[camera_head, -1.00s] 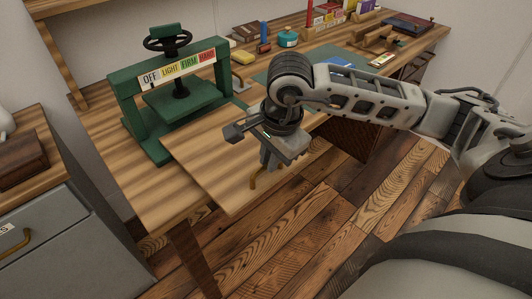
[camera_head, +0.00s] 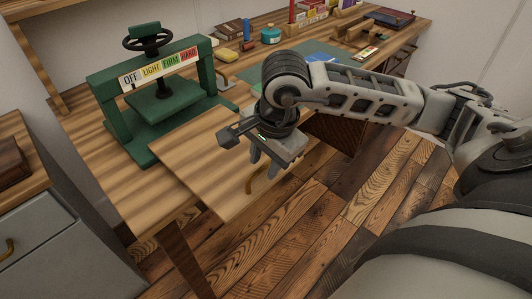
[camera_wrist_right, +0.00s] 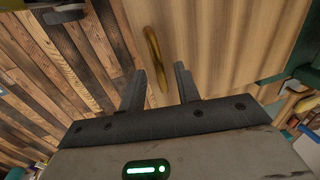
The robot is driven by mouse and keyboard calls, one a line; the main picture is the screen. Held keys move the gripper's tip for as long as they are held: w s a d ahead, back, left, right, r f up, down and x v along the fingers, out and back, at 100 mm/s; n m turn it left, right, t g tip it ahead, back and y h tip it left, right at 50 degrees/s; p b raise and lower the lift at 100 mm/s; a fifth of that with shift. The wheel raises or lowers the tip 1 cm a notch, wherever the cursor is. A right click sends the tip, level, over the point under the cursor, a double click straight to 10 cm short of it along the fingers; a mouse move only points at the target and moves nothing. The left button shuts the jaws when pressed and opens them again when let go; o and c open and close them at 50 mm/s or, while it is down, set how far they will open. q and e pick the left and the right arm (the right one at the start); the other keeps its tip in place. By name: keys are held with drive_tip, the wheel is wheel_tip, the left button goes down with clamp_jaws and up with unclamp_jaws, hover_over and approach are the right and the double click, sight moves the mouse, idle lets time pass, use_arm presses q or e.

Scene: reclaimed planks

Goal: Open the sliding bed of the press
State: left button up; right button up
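The green press (camera_head: 112,103) stands on the bench at the left, with a black handwheel on top. Its sliding bed (camera_head: 203,160), a flat wooden board, sticks out from the press past the bench's front edge. A brass handle (camera_head: 262,182) is on the bed's front edge; it also shows in the wrist view (camera_wrist_right: 154,55). My right gripper (camera_head: 264,168) is just above the handle, fingers pointing down. In the wrist view my right gripper (camera_wrist_right: 160,80) has its fingers apart, with the handle's near end between them, not clamped. My left gripper is not in view.
A green mat (camera_head: 310,54), a teal pot (camera_head: 271,35) and books lie farther back on the bench. A grey cabinet (camera_head: 35,240) stands at left. Plank floor is open in front of the bed.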

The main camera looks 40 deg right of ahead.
use_arm(q)
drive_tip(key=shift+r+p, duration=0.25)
drive_tip(key=shift+p, duration=0.55)
use_arm(e)
drive_tip(key=s+r, duration=0.3)
drive_tip(key=r, duration=1.2)
drive_tip(key=shift+d+r, duration=0.25)
drive_tip(key=shift+r, duration=0.1)
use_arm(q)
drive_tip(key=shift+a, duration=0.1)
